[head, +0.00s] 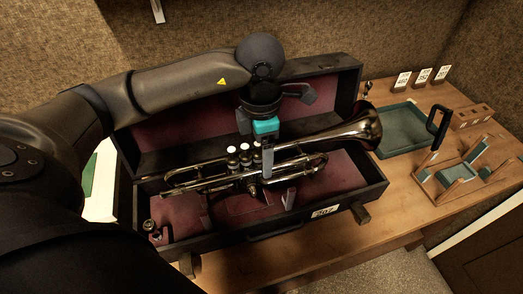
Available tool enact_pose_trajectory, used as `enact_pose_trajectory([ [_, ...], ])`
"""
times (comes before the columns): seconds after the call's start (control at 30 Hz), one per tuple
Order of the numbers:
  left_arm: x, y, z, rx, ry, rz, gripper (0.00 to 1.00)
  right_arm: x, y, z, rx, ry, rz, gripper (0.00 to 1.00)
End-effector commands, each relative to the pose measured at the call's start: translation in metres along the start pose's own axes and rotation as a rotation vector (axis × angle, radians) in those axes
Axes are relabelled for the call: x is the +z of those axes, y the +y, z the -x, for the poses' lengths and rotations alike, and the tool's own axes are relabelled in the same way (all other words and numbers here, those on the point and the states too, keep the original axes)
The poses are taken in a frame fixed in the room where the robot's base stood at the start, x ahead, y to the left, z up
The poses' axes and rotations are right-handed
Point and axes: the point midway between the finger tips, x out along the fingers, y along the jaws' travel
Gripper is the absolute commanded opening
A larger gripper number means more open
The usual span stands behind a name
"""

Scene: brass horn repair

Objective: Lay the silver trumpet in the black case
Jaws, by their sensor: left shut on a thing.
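The silver trumpet (340,134) lies lengthwise over the open black case (346,92), its bell to the right and its valves with pale caps near the middle. The case has a dark red lining, and its lid stands open at the back. My left gripper (267,168) points down and is shut on the trumpet's middle, beside the valves. The bell reaches to the case's right end. I cannot tell whether the trumpet touches the case. My right gripper is not in view.
A small part (151,227) sits in the case's left front corner. To the right on the wooden bench are a green-lined tray (402,128), a wooden stand with green pads (470,165), a black handle-like piece (438,125) and several number cards (402,80).

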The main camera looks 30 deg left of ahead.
Motion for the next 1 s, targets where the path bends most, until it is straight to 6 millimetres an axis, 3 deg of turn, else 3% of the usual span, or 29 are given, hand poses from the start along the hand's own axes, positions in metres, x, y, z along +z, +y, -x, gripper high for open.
enact_pose_trajectory([
  [1.0, 0.0, 0.001, -0.067, 0.003, -0.005, 0.001, 0.0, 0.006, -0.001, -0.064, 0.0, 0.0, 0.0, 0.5],
])
